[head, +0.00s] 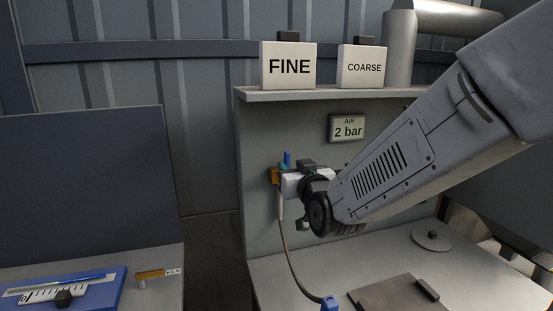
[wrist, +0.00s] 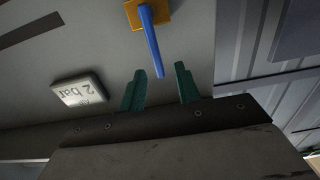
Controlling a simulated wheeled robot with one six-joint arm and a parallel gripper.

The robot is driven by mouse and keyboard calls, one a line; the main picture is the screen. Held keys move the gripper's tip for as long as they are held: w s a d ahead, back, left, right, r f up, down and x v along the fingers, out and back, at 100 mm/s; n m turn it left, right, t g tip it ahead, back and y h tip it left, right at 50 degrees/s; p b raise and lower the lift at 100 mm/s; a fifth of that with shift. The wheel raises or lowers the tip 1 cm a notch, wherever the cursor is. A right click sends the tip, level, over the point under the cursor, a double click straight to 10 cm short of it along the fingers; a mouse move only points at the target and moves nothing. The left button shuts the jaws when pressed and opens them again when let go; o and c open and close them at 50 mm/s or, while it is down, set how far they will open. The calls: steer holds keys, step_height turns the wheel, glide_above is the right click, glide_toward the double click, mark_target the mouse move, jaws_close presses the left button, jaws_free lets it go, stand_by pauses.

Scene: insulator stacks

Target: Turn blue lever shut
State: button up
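The blue lever (wrist: 151,40) sits on a brass-orange valve body (wrist: 148,17) on the grey panel. In the wrist view it reaches from the valve toward my gripper (wrist: 158,70), with its tip between the two green fingertips and a gap on each side. The fingers are apart and no contact shows. In the head view a short part of the blue lever (head: 287,157) stands up above my gripper (head: 282,169), and the orange valve body (head: 274,175) shows at its left. My wrist and arm hide the rest of that area.
The AIR 2 bar display (head: 347,128) is on the panel above my wrist. FINE (head: 289,66) and COARSE (head: 361,68) boxes stand on the ledge. A hose (head: 285,240) hangs from the valve to a blue fitting (head: 329,303). A blue tray (head: 95,290) lies left.

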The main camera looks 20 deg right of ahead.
mark_target(286, 162)
steer(key=w, duration=0.7)
steer(key=shift+w+d+f, duration=0.1)
steer(key=shift+d, duration=0.1)
jaws_close()
steer(key=shift+a, duration=0.2)
